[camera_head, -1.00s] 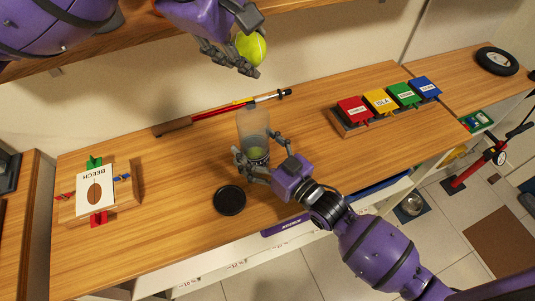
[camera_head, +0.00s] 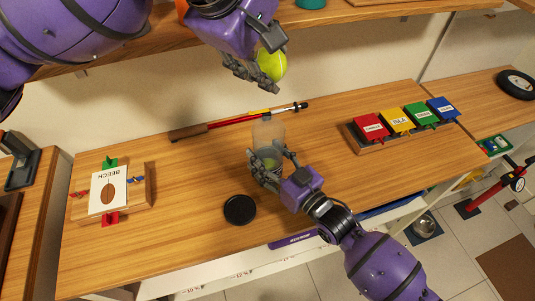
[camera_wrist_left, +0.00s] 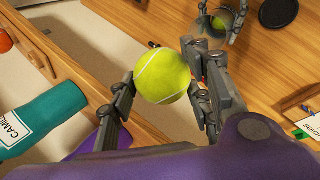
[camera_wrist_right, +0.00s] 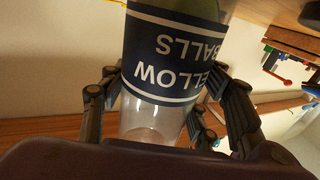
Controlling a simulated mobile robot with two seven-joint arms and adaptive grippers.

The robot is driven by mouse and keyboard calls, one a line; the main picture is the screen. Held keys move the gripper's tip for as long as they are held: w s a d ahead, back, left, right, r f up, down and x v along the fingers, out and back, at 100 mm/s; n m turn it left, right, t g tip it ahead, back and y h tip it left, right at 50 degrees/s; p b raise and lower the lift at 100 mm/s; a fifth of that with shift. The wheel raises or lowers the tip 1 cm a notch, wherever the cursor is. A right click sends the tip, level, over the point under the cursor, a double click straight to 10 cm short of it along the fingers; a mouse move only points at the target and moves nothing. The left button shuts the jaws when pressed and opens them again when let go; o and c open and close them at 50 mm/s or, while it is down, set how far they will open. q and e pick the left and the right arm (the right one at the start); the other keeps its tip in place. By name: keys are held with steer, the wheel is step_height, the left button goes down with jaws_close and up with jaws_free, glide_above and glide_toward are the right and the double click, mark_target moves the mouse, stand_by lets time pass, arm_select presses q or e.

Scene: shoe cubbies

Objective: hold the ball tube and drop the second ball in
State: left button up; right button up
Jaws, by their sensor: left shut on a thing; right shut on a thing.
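A yellow-green tennis ball (camera_head: 272,65) is held by my left gripper (camera_head: 258,72), above and behind the tube in the head view. In the left wrist view the ball (camera_wrist_left: 162,76) sits between the fingers, which are shut on it. In the right wrist view the tube (camera_wrist_right: 165,55) shows a dark label reading "YELLOW BALLS", partly cut off. Another ball (camera_wrist_left: 223,18) is inside the tube. A black round lid (camera_head: 239,210) lies on the bench, left of the tube.
A wooden rack with red, yellow, green and blue tagged blocks (camera_head: 397,122) stands right of the tube. A long red-and-wood tool (camera_head: 240,120) lies along the wall. A "BEECH" card holder (camera_head: 109,191) is at left. A shelf (camera_head: 130,50) overhangs the back.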

arm_select(q)
step_height(320, 180, down, 12)
steer(key=shift+f, duration=0.25)
stand_by(1.1)
steer(key=o, duration=1.2)
steer(key=shift+o, duration=0.2)
steer(key=v, duration=1.2)
steer(key=shift+s, duration=0.1)
